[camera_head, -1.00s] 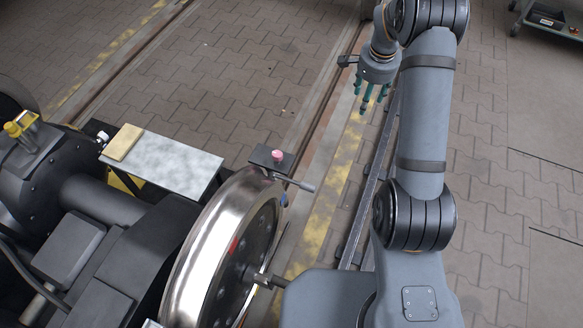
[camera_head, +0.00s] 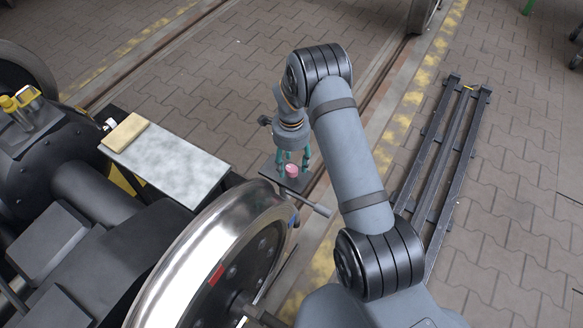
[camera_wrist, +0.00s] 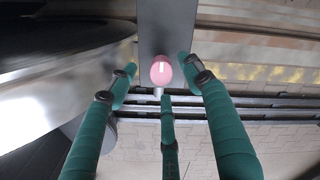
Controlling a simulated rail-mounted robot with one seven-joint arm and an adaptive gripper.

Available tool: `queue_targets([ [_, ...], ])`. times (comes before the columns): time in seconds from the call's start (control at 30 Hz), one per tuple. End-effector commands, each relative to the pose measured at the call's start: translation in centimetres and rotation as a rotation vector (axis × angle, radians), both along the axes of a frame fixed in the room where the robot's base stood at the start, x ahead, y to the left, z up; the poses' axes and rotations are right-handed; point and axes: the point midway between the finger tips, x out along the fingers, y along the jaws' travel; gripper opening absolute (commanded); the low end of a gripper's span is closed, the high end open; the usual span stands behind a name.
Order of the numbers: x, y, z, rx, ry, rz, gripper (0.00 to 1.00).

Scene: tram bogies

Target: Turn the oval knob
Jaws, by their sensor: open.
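The pink oval knob (camera_head: 291,170) sits on a small dark plate (camera_head: 272,172) just beyond the rim of the big steel wheel. It also shows near the top middle of the wrist view (camera_wrist: 161,71), rounded and glossy, against the dark plate (camera_wrist: 166,25). My gripper (camera_head: 293,160) is over the plate at the knob, with green fingers pointing down. In the wrist view its green fingers (camera_wrist: 165,90) are spread open, with the knob showing in the space between the fingertips. I cannot tell whether any finger touches it.
The shiny wheel (camera_head: 190,250) stands close to the left of the knob. A lever (camera_head: 315,207) sticks out beside the plate. A grey table (camera_head: 165,160) with a yellow block (camera_head: 125,133) is at left. Dark rails (camera_head: 445,150) lie on the open floor at right.

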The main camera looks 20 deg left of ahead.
Motion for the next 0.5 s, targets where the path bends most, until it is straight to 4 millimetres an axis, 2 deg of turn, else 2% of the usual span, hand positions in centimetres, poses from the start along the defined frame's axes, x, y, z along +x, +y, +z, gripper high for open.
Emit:
queue_targets([
  [0.03, 0.0, 0.0, -0.9, -0.001, 0.002, 0.000, 0.50],
  [0.2, 0.0, 0.0, -2.1, 0.000, 0.000, 0.000, 0.50],
  [0.5, 0.1, 0.0, -2.3, 0.000, -0.001, 0.000, 0.50],
])
